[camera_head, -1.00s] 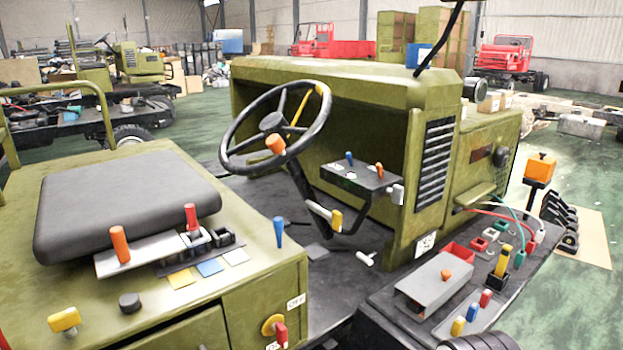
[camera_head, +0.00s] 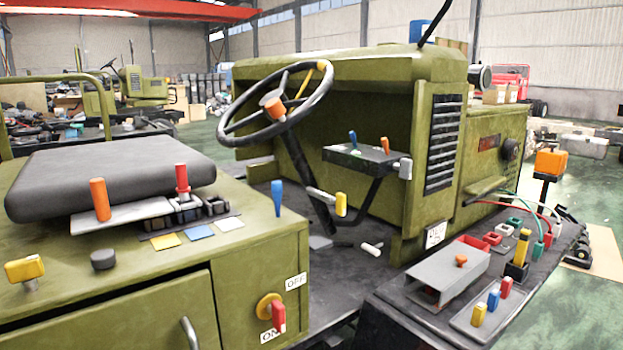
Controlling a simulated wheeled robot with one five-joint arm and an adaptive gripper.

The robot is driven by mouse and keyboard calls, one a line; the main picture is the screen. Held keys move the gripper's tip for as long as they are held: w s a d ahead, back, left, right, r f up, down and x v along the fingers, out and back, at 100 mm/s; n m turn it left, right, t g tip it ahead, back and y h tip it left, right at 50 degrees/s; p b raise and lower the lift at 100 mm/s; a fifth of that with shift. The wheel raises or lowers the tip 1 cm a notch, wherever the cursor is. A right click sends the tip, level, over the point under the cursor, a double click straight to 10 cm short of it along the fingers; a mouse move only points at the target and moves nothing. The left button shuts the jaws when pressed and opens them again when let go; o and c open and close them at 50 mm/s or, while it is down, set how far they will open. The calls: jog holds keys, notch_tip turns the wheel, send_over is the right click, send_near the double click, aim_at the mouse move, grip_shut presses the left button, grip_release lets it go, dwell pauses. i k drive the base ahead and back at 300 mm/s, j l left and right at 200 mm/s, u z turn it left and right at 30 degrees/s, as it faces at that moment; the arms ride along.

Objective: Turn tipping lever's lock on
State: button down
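No label marks which control is the tipping lever or its lock. Beside the black seat, a lever with an orange grip (camera_head: 100,199) and one with a red grip (camera_head: 182,179) stand upright at a grey slotted plate (camera_head: 122,217). A blue-gripped lever (camera_head: 277,197) stands at the seat box's edge. On the box's side, a red handle (camera_head: 279,316) on a yellow disc (camera_head: 267,305) points down towards the "ON" label (camera_head: 270,334); the "OFF" label (camera_head: 296,281) is above it. My gripper is not in view.
The steering wheel (camera_head: 228,128) stands ahead of the seat (camera_head: 110,172). A small panel (camera_head: 360,163) with blue and orange levers is right of it. The right-hand deck carries a grey box (camera_head: 447,274), coloured switches and cables. Green floor shows at the far right.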

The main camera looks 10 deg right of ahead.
aim_at(25, 271)
jog(key=u, duration=1.7)
